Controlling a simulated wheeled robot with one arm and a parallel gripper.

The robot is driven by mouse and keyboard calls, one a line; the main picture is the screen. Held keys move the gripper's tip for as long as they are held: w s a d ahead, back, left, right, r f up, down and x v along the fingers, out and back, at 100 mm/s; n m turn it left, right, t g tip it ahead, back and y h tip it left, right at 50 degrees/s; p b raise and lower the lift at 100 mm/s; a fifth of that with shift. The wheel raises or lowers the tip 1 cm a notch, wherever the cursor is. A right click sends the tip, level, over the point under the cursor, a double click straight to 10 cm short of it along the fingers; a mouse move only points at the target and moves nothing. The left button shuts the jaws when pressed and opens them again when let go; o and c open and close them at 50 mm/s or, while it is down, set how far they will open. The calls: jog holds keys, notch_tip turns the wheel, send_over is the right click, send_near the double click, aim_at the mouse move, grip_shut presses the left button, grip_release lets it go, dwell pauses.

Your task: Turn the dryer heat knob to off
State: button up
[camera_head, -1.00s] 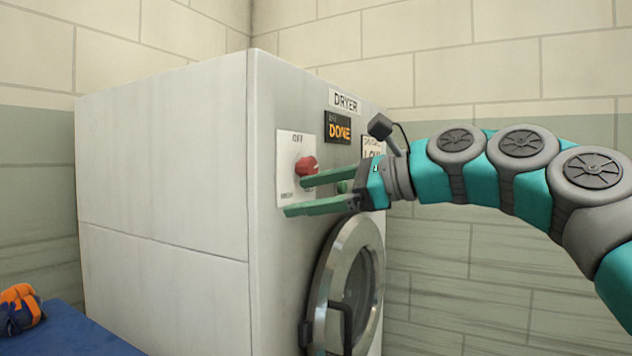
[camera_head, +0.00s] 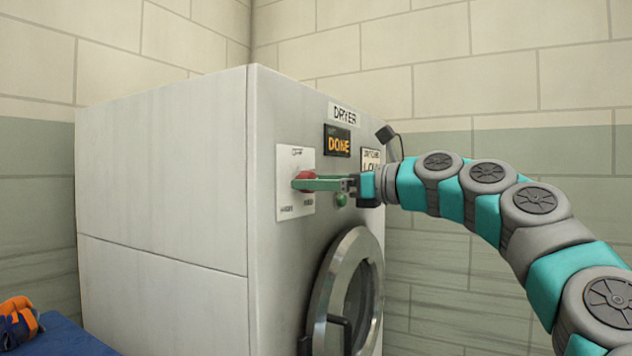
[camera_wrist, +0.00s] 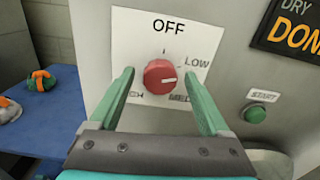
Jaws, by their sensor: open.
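The red heat knob (camera_wrist: 160,77) sits on a white dial plate (camera_wrist: 150,28) on the dryer front. The plate reads OFF at the top, LOW at the right, MED at the lower right, with a partly hidden label at the lower left. A small pale mark on the knob seems to point right, between LOW and MED. My gripper (camera_wrist: 159,72) is open, with one green finger on each side of the knob and a visible gap to it. In the head view my gripper (camera_head: 297,184) overlaps the knob (camera_head: 306,176); contact cannot be told.
The dryer (camera_head: 165,180) has a DONE display (camera_head: 338,141), a green start button (camera_wrist: 255,113) and a round door (camera_head: 348,290) below. A blue surface (camera_head: 70,338) with an orange and blue bag (camera_head: 20,318) lies at the lower left.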

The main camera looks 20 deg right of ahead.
jog(key=shift+w+a, duration=0.1)
jog(key=shift+c, duration=0.3)
grip_shut()
dwell(0.4)
jog(key=shift+n, duration=0.3)
jog(key=shift+f+n, duration=0.1)
jog(key=shift+n, duration=6.5)
